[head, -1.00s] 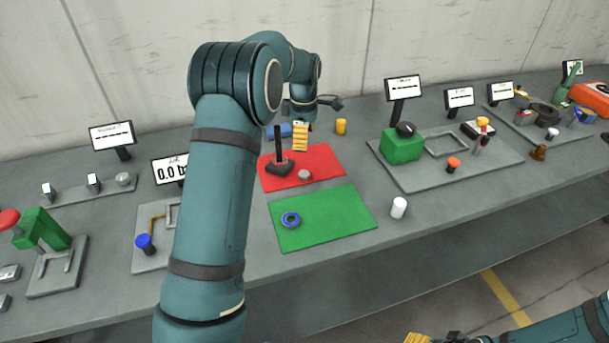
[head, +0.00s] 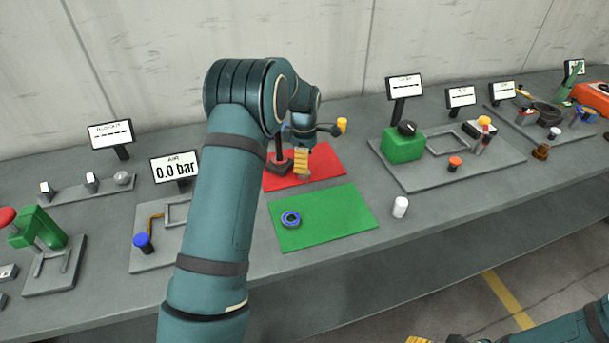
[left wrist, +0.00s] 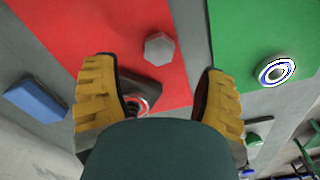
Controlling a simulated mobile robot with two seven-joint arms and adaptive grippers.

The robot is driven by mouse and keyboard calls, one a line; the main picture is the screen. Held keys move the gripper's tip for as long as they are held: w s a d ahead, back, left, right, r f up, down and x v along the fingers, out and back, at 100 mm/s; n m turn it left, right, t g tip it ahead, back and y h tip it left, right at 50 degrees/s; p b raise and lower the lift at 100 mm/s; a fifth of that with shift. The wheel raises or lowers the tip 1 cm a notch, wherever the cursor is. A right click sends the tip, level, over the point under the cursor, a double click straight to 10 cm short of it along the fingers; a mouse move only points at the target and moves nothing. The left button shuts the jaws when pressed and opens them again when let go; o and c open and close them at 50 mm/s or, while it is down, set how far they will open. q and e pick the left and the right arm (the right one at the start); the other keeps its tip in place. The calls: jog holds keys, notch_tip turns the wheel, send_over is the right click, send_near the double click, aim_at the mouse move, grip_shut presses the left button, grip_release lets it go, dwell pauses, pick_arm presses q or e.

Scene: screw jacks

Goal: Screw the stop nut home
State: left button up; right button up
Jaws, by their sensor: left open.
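A grey six-sided piece (left wrist: 159,46), which looks like the nut, lies on the red mat (head: 325,160). In the head view my left gripper (head: 302,163) largely covers it. A dark jack with an upright spindle (head: 279,160) stands on the red mat just left of the gripper. In the left wrist view its dark base (left wrist: 143,86) and red-ringed spindle end show between my fingers. My left gripper is open and empty above the red mat, fingers pointing down. A blue ring (head: 290,218) lies on the green mat (head: 330,218). My right gripper (head: 418,339) is barely in view at the bottom edge.
A white cylinder (head: 400,207) stands right of the green mat. A yellow cylinder (head: 342,126) is behind the red mat. A blue block (left wrist: 36,102) shows in the left wrist view. A green box (head: 402,146) on a grey plate stands to the right. Most of the green mat is clear.

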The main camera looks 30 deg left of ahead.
pick_arm(q)
jog(key=shift+a+f+b, duration=0.2)
jog(key=shift+f+b, duration=0.25)
jog(key=shift+f, duration=2.2)
jog(key=c, duration=1.2)
